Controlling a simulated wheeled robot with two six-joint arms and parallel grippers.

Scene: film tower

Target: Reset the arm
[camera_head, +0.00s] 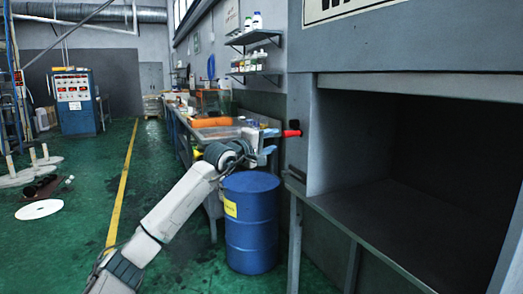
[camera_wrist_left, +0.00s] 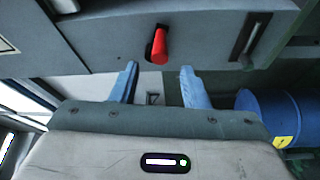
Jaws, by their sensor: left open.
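My left arm comes in from the lower left of the head view. Its gripper (camera_head: 266,154) is stretched out in front of the grey cabinet (camera_head: 400,42), above a blue drum. In the left wrist view the two blue fingers of the gripper (camera_wrist_left: 157,84) stand apart with nothing between them. A red handle (camera_head: 291,133) sticks out from the cabinet's left side. In the left wrist view the red handle (camera_wrist_left: 160,45) lies beyond the fingertips, between their lines, and appears apart from them. My right gripper does not show.
The blue drum (camera_head: 251,229) stands on the green floor below my left gripper. The cabinet has an open, dark, empty-looking compartment (camera_head: 420,165) at the right. A cluttered workbench (camera_head: 212,134) runs along the wall behind. The floor (camera_head: 85,205) left of my arm has free room.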

